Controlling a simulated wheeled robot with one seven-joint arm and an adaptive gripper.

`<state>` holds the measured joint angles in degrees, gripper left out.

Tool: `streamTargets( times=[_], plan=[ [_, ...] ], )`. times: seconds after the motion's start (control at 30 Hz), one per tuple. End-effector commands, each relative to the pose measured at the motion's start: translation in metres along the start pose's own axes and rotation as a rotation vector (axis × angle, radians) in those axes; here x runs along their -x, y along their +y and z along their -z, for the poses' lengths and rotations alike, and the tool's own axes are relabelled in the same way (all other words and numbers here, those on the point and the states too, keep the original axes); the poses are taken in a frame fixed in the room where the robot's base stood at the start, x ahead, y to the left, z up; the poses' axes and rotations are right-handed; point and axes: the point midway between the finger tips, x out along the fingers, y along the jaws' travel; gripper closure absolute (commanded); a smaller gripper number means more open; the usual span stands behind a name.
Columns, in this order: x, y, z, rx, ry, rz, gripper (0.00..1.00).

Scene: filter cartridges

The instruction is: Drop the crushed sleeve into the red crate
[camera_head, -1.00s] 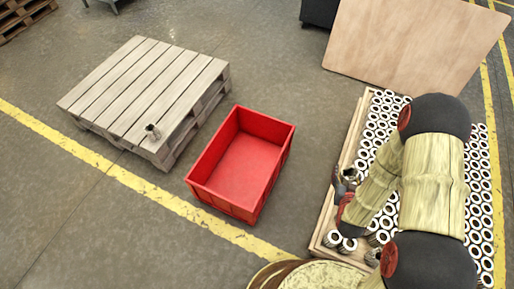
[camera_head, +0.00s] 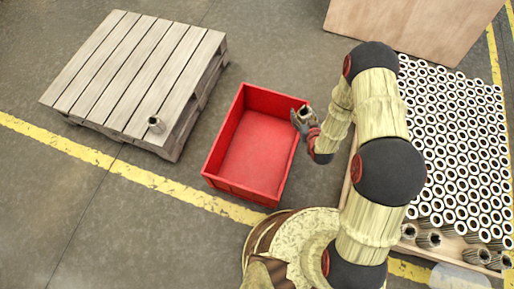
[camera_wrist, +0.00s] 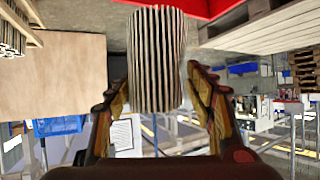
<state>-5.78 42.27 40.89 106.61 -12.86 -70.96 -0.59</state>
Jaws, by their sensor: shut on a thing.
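My gripper (camera_head: 304,122) is at the right rim of the red crate (camera_head: 238,187), with a ribbed sleeve (camera_head: 305,112) between its fingers. In the wrist view the sleeve (camera_wrist: 156,60) is a pleated grey-white cylinder held between the two fingers (camera_wrist: 156,100). I cannot make out from these views how far it is crushed. The red crate stands on the floor, and its visible inside is empty. A strip of red also shows at the top of the wrist view (camera_wrist: 190,8).
A wooden box on the right holds many white-ended sleeves (camera_head: 450,140). A plywood board (camera_head: 420,35) stands behind it. Yellow lines mark the floor.

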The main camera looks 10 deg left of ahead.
Motion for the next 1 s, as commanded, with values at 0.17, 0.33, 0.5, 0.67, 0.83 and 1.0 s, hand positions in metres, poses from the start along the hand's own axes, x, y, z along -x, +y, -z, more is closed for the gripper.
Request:
streamTargets(
  times=[0.17,0.33,0.5,0.67,0.83,1.0],
  plan=[
    [-0.062,-0.049,-0.038,0.077,-0.004,0.146,0.70],
    [-0.108,-0.095,-0.078,0.156,-0.007,0.277,0.70],
    [-0.138,-0.134,-0.114,0.226,-0.009,0.381,0.70],
    [-0.152,-0.154,-0.135,0.267,-0.009,0.439,0.70],
    [-0.157,-0.161,-0.143,0.282,-0.008,0.458,0.70],
    [-0.162,-0.161,-0.152,0.282,-0.009,0.458,0.70]
  ],
)
